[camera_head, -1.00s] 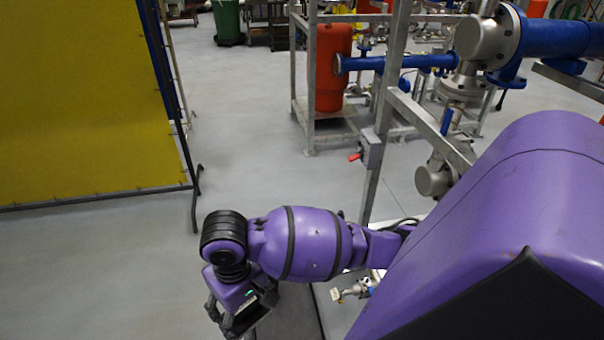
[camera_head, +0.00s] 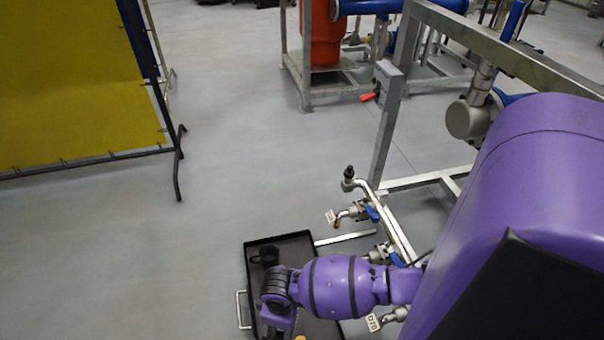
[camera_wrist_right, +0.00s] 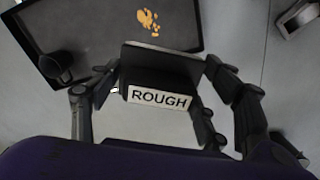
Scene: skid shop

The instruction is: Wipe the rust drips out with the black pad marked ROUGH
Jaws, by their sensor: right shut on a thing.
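The black pad (camera_wrist_right: 160,62) with a white ROUGH label is in my right gripper (camera_wrist_right: 160,76), whose fingers close on it from both sides. In the head view my right gripper (camera_head: 279,322) is at the bottom edge, over the black tray (camera_head: 248,262), and the pad cannot be made out there. Orange rust drips (camera_wrist_right: 148,20) lie on the dark tray floor in the right wrist view, just beyond the pad, which looks held above the tray's near side. My left gripper is in neither view.
A black cup (camera_head: 266,257) stands in the tray's far left corner; it also shows in the right wrist view (camera_wrist_right: 58,68). Valves with tags (camera_head: 347,212) and a metal frame (camera_head: 385,150) stand right of the tray. Open floor lies to the left, before the yellow screen (camera_head: 75,85).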

